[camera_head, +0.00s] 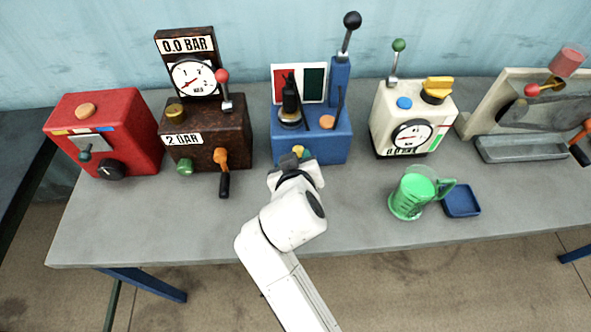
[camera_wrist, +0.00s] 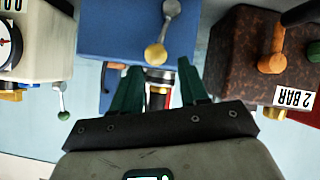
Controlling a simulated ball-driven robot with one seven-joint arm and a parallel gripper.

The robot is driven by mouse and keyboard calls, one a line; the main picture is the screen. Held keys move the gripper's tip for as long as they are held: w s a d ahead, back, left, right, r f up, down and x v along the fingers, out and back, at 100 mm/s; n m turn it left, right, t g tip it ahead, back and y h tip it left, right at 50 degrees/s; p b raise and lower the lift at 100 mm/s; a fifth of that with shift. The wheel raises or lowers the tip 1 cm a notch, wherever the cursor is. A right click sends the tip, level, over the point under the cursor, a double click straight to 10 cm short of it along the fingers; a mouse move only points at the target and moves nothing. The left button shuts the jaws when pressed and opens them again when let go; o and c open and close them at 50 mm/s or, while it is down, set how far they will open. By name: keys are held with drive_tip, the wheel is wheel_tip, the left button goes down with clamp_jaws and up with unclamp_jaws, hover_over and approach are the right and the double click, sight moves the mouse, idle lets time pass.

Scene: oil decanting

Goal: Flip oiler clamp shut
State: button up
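The blue machine (camera_head: 335,139) stands mid-table. It has a black upright fitting (camera_head: 290,103), an orange button (camera_head: 327,122) and a tall black-knobbed lever (camera_head: 349,38). I cannot tell for certain which part is the oiler clamp. My gripper (camera_head: 296,158) is at the machine's front face, partly covering it. In the wrist view its two green fingers (camera_wrist: 157,75) are spread apart. A short metal lever with a gold knob (camera_wrist: 155,54) hangs in front of the fingertips. A dark and metal cylindrical part (camera_wrist: 158,84) shows between the fingers; contact is unclear.
A brown gauge box (camera_head: 207,135) and a red box (camera_head: 104,135) stand left. A white gauge box (camera_head: 409,118), green jug (camera_head: 410,194), blue tray (camera_head: 461,201) and grey apparatus (camera_head: 520,148) stand right. The table front (camera_head: 150,235) is clear at left.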

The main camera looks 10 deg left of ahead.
drive_tip(key=v, duration=0.6)
drive_tip(key=shift+s+r, duration=0.2)
drive_tip(key=shift+s, duration=0.1)
drive_tip(key=s+d+f+m+g+h, duration=0.1)
drive_tip(key=s+d+f+g, duration=0.2)
drive_tip(key=d, duration=0.5)
drive_tip(key=s+d+f+m+g+h, duration=0.1)
drive_tip(key=s+d+f+m, duration=0.1)
drive_tip(key=d+f, duration=0.4)
drive_tip(key=s+d+f+m+g+h, duration=0.1)
drive_tip(key=s+d+f, duration=0.2)
drive_tip(key=d, duration=0.6)
drive_tip(key=s+d+f+m+g, duration=0.1)
drive_tip(key=s+d+f+g, duration=0.1)
drive_tip(key=s+d, duration=0.3)
drive_tip(key=s+d+f+m+g, duration=0.2)
drive_tip(key=s+d, duration=0.4)
drive_tip(key=s, duration=0.6)
drive_tip(key=shift+s+d+f+g, duration=0.25)
drive_tip(key=shift+f+g, duration=0.2)
drive_tip(key=shift+g, duration=0.25)
drive_tip(key=shift+w, duration=0.1)
drive_tip(key=shift+c, duration=0.2)
